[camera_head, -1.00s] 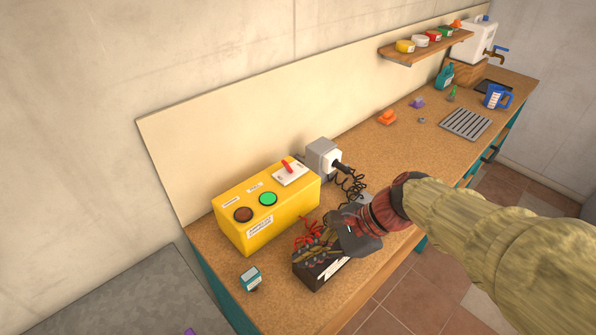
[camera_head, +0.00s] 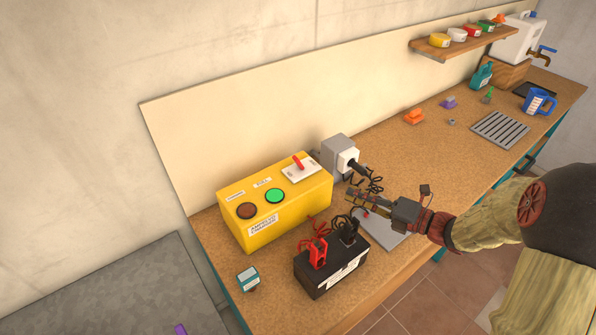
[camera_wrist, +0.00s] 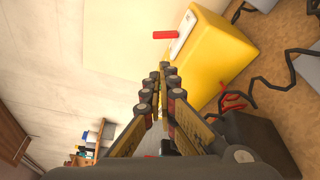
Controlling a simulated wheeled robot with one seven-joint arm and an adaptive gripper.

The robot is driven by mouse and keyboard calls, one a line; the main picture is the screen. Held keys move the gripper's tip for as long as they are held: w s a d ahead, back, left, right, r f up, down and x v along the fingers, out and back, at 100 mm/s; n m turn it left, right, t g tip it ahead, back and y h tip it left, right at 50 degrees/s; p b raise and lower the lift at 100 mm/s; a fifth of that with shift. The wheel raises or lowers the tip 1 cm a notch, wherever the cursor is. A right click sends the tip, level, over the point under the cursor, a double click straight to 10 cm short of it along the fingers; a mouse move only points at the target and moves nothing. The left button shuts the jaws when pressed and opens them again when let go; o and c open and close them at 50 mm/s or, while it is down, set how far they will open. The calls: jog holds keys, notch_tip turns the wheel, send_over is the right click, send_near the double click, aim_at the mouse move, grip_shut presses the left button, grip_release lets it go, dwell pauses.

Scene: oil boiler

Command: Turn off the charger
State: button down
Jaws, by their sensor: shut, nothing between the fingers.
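The yellow charger (camera_head: 290,212) stands on the bench against the back panel. Its top has a white switch plate (camera_head: 308,174) with a red lever (camera_head: 298,162), a bright green lamp (camera_head: 275,196) and a dark brown-red lamp (camera_head: 246,211). My gripper (camera_head: 350,198) is shut and empty, to the right of the charger, with its fingers pointing left. In the wrist view the shut fingertips (camera_wrist: 163,68) appear in front of the charger's edge (camera_wrist: 208,58). The red lever (camera_wrist: 163,35) shows just beyond them, apart from the fingers.
A black battery (camera_head: 330,268) with a red clamp (camera_head: 317,252) and a black clamp stands in front of the charger. A grey socket box (camera_head: 338,150) with a plug and coiled cable is behind my gripper. A small teal-labelled box (camera_head: 248,279) sits at the front left.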

aim_at(296, 179)
jog(key=shift+a, duration=0.1)
jog(key=b+x, duration=0.5)
jog(key=x, duration=1.3)
jog(key=shift+w+a+f, duration=0.15)
jog(key=shift+w+a, duration=0.05)
jog(key=shift+w, duration=0.05)
jog(key=shift+w+a, duration=0.4)
jog(key=shift+a, duration=0.1)
